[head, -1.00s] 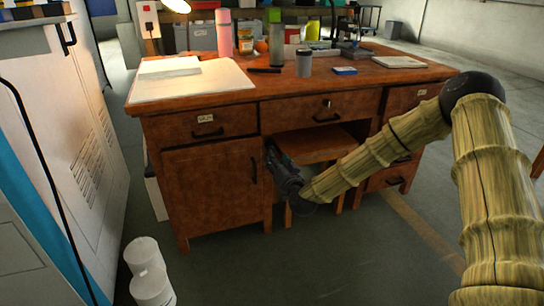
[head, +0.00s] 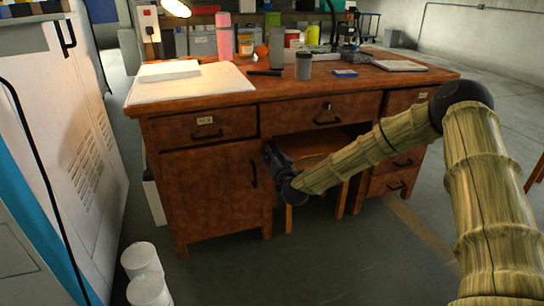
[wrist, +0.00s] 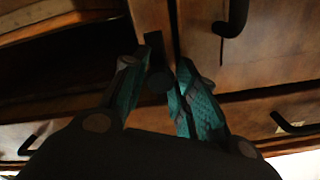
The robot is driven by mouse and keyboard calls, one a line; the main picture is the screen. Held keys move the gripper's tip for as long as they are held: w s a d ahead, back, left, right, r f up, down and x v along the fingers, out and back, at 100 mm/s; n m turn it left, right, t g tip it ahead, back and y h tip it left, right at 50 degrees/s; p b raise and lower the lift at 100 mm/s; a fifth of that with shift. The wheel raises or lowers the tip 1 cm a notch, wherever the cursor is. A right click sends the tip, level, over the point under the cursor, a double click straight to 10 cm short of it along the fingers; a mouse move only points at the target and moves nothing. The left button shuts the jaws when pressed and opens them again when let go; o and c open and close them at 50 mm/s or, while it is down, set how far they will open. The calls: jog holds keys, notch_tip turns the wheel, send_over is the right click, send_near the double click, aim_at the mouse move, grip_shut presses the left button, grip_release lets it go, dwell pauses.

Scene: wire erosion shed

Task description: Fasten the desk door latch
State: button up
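The desk door (head: 210,195) is the wooden panel at the left of the desk, with a black handle (head: 253,173). It looks closed or nearly so. In the wrist view the door (wrist: 255,50) is at the right, and its handle (wrist: 232,18) is at the top. A small dark piece, probably the latch (wrist: 153,42), sits by the door's edge between my fingertips. My gripper (head: 270,155) is at the door's free edge, beside the knee space. In the wrist view my gripper (wrist: 163,68) has teal fingers apart. Contact with the latch cannot be told.
A wooden stool (head: 315,148) stands in the knee space, close to my gripper. Drawers (head: 210,125) lie above the door. Bottles and cups stand on the desktop (head: 220,80). A white cabinet (head: 75,130) is at left, with white containers (head: 143,262) on the floor.

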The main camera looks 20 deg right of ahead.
jog(key=c, duration=0.4)
jog(key=shift+o, duration=0.2)
jog(key=shift+r, duration=0.1)
jog(key=shift+r+p, duration=0.1)
jog(key=shift+p, duration=0.2)
jog(key=shift+d+n+p, duration=0.1)
jog(key=shift+n+p, duration=6.35)
jog(key=shift+n, duration=2.45)
